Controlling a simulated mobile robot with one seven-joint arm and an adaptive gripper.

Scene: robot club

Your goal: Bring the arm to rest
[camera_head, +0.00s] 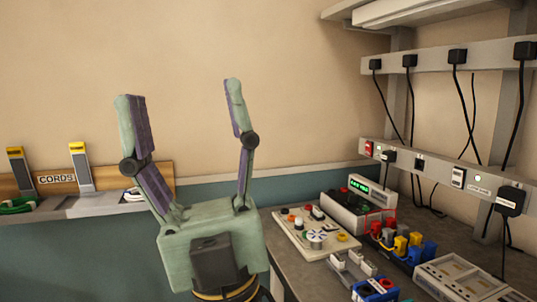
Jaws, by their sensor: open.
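My gripper (187,112) is in the left-middle of the head camera view. Its two green fingers with purple inner pads point upward and stand wide apart, with nothing between them. The green palm and dark wrist are below, at the bottom of the view. The gripper is in front of the wall, left of the workbench (290,264). The rest of my arm is mostly out of view.
The workbench at right holds a cream board with knobs (316,237), a meter with a green display (358,200), colored connectors (402,243) and a grey charger (462,281). Power strips (440,165) with black cords hang above. A rack labelled CORDS (57,179) is at left.

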